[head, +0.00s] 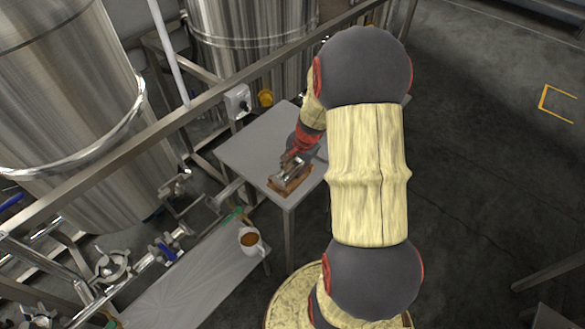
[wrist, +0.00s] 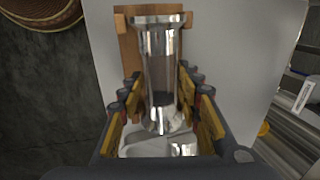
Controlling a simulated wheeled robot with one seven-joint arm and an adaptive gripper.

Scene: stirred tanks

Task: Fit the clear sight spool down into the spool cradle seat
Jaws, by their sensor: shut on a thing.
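The clear sight spool (wrist: 161,72) has a see-through body with shiny metal end flanges. It lies between the yellow-padded fingers of my gripper (wrist: 163,108), which are shut on it. The wooden spool cradle (wrist: 127,50) shows behind and below the spool in the wrist view; the spool lines up roughly with its length. The spool and fingers hide most of the seat, so I cannot tell whether the spool touches it. In the head view my gripper (head: 291,158) is right over the cradle (head: 292,187), near the table's front corner.
The grey table (head: 245,152) is mostly bare around the cradle. A lower bench (head: 190,278) in front carries a cup of brown liquid (head: 250,241) and a green thing. A rail, a white box (head: 238,101) and steel tanks (head: 65,110) stand behind and left.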

